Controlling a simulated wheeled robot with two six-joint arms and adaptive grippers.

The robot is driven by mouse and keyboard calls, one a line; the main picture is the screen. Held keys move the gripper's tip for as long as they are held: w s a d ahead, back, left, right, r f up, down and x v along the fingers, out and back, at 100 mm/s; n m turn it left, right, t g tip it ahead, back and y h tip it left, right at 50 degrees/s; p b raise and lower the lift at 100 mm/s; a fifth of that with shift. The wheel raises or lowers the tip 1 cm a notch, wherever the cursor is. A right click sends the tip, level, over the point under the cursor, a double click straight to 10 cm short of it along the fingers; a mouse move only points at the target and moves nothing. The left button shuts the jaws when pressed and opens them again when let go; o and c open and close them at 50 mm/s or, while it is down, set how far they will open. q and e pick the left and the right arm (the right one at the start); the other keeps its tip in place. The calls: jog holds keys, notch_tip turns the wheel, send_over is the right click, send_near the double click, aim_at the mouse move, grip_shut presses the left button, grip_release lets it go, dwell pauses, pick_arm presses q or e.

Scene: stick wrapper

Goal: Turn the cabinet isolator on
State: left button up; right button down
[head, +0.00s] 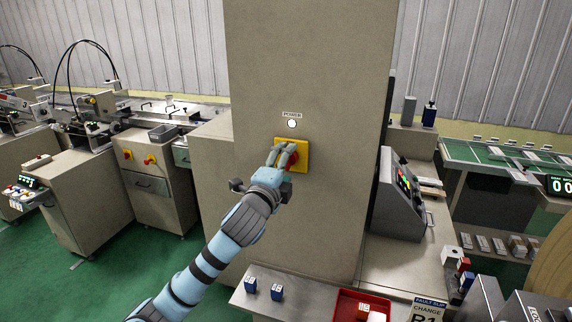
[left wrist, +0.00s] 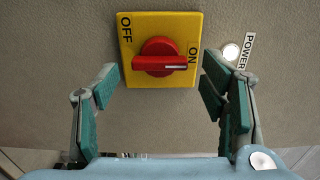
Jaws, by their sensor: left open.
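The cabinet isolator is a yellow plate (head: 303,145) with a red knob (head: 293,160) on the front of a tall beige cabinet (head: 310,60). In the left wrist view its red knob (left wrist: 158,62) has a white line pointing right, at the ON mark; OFF is at the upper left of the yellow plate (left wrist: 132,72). The POWER lamp (head: 291,123) looks bright white, also in the left wrist view (left wrist: 230,52). My left gripper (head: 281,153) is open in front of the isolator. Its fingers (left wrist: 159,88) stand apart on either side of the knob, with nothing between their pads.
A grey control box (head: 404,205) stands close right of the cabinet on a bench. A red tray (head: 347,305) and blue-white blocks (head: 277,292) lie on a ledge in front. Machines (head: 150,180) stand at the left, with clear green floor before them.

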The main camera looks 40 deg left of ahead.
pick_arm(q)
jog(key=v, duration=0.6)
jog(key=shift+s, duration=0.25)
jog(key=shift+w, duration=0.1)
